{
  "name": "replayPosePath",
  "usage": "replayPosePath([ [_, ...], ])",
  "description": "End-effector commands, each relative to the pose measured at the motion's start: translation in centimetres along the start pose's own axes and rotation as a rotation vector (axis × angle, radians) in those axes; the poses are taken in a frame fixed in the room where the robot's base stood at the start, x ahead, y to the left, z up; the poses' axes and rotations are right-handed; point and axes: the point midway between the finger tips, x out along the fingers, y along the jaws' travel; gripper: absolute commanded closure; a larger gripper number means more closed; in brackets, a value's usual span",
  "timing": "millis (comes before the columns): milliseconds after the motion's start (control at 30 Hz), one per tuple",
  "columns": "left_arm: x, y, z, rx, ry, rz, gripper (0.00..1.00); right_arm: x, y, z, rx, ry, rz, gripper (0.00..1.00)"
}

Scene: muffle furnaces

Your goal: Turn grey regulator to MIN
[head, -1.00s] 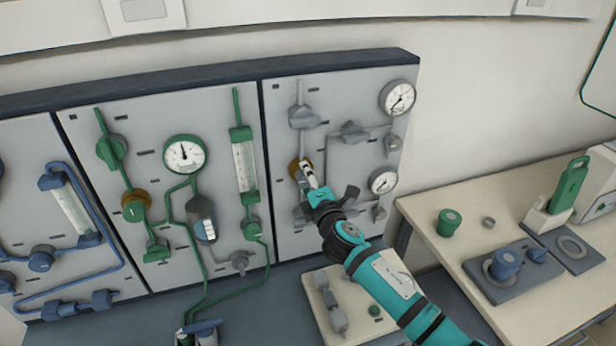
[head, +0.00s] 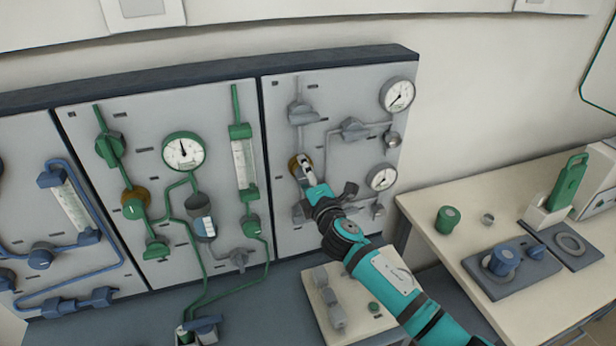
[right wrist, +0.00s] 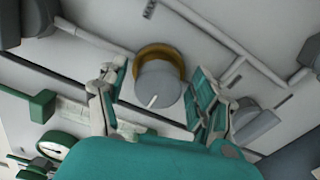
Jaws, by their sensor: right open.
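The grey regulator knob (right wrist: 158,86) sits in front of a brass ring (right wrist: 160,52) on the right panel and carries a white pointer line. In the right wrist view it lies between the fingers of my open right gripper (right wrist: 157,105), with a gap visible on each side. In the head view my right gripper (head: 304,168) is at the brass ring (head: 293,166) and hides most of the knob. The MIN mark cannot be read. My left gripper is not in view.
The right panel (head: 340,100) also holds grey valves, pipes, an upper gauge (head: 397,95) and a lower gauge (head: 382,177). The green panel (head: 170,110) stands to the left. A side table (head: 440,260) with containers is at the right.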

Motion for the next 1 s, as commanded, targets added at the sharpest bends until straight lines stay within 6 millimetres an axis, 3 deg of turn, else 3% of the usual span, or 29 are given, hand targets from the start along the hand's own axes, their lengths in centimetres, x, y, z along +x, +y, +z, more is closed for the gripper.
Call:
replayPosePath([
  [167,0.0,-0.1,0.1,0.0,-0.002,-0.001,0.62,-1.1,0.0,0.1,0.0,-0.001,0.0,0.33],
  [500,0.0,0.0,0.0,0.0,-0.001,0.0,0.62,-7.9,-0.1,0.0,0.0,0.002,-0.002,0.33],
  [700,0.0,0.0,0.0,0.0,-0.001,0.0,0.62,-10.9,-0.1,0.0,0.001,0.001,-0.001,0.33],
  [1000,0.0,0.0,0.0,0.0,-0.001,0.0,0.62,-12.0,-0.1,0.0,-0.001,-0.001,-0.001,0.33],
])
